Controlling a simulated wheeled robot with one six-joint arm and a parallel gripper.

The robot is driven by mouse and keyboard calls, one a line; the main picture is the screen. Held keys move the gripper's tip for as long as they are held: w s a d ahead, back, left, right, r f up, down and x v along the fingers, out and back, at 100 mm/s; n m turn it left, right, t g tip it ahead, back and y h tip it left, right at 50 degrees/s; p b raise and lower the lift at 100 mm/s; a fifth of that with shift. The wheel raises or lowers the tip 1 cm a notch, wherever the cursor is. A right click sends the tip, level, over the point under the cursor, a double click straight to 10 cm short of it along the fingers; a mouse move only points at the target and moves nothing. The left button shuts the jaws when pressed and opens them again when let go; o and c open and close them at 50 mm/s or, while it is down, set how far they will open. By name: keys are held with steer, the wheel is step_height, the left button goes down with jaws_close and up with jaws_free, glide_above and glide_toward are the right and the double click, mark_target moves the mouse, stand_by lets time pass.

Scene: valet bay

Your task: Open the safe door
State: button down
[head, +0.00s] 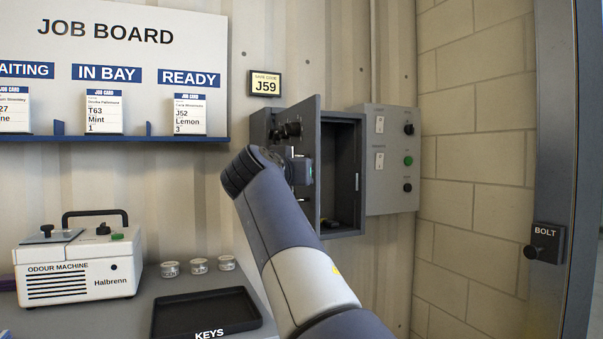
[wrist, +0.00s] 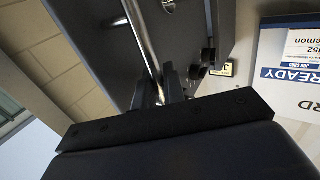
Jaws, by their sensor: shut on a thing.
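The dark grey safe door (head: 309,125) stands swung out from the safe (head: 362,180) on the wall, and the dark interior shows to its right. A round dial is on the door's front face. My gripper (head: 302,171) is at that front face, partly hidden behind my wrist. In the wrist view my gripper (wrist: 166,88) is shut on the door's silver bar handle (wrist: 139,36), with the dark door also in view (wrist: 95,40). A small dark thing lies low inside the safe; I cannot tell what it is.
A grey switch panel (head: 393,150) is right of the safe, then a block wall (head: 475,170). The job board (head: 110,60), odour machine (head: 78,268), small jars (head: 199,265) and keys tray (head: 205,312) are left.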

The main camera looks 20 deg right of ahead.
steer(key=shift+w+a+f, duration=0.1)
steer(key=shift+a+f, duration=0.2)
steer(key=shift+a, duration=0.3)
steer(key=c, duration=1.6)
jaws_free()
steer(key=shift+r, duration=0.15)
steer(key=shift+o, duration=0.2)
steer(key=shift+s, duration=0.2)
steer(key=v, duration=1)
steer(key=shift+s+a+b, duration=0.2)
steer(key=shift+s+b, duration=0.1)
steer(key=shift+b, duration=0.15)
steer(key=x, duration=1.1)
steer(key=shift+p, duration=0.45)
steer(key=shift+s+r, duration=0.1)
